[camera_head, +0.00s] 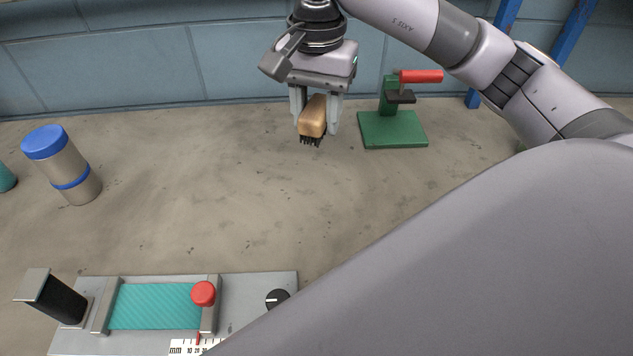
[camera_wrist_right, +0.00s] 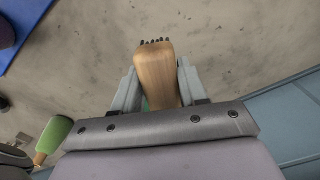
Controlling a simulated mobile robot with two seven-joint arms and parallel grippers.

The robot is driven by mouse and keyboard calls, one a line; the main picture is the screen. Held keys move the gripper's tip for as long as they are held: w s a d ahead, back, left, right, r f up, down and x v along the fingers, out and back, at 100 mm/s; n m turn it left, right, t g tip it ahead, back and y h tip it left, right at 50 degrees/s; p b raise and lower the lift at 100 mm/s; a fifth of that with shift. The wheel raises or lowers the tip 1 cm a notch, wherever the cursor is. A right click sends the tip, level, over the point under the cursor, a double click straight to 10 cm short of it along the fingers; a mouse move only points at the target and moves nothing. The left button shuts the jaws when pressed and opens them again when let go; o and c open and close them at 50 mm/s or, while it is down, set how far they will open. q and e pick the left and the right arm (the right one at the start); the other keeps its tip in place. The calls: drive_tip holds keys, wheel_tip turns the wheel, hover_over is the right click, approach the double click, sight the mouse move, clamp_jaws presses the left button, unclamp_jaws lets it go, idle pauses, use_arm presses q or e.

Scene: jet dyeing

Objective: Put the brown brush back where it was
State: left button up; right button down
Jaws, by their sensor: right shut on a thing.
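The brown brush (camera_head: 313,116) has a wooden body and dark bristles that point down in the head view. My right gripper (camera_head: 315,122) is shut on it and holds it over the concrete surface, near the back wall. In the right wrist view the brush (camera_wrist_right: 156,75) sits between the two fingers of my right gripper (camera_wrist_right: 155,85), with its bristles at the far end. I cannot tell how far the bristles are above the surface. My left gripper is not in either view.
A green stand with a red handle (camera_head: 420,76) is right of the brush. A blue-lidded canister (camera_head: 64,168) stands at left. A grey device with a teal pad (camera_head: 155,306) and red knob is at front left. The middle concrete (camera_head: 200,190) is clear. The wrist view shows a green-headed object (camera_wrist_right: 54,133).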

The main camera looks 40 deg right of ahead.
sight(316, 193)
wheel_tip(316, 193, down, 14)
drive_tip(key=shift+f+b, duration=0.25)
drive_tip(key=shift+b, duration=0.05)
drive_tip(key=shift+f, duration=0.2)
drive_tip(key=c, duration=0.6)
unclamp_jaws()
drive_tip(key=shift+r, duration=0.1)
wheel_tip(316, 193, up, 12)
drive_tip(key=shift+r, duration=0.15)
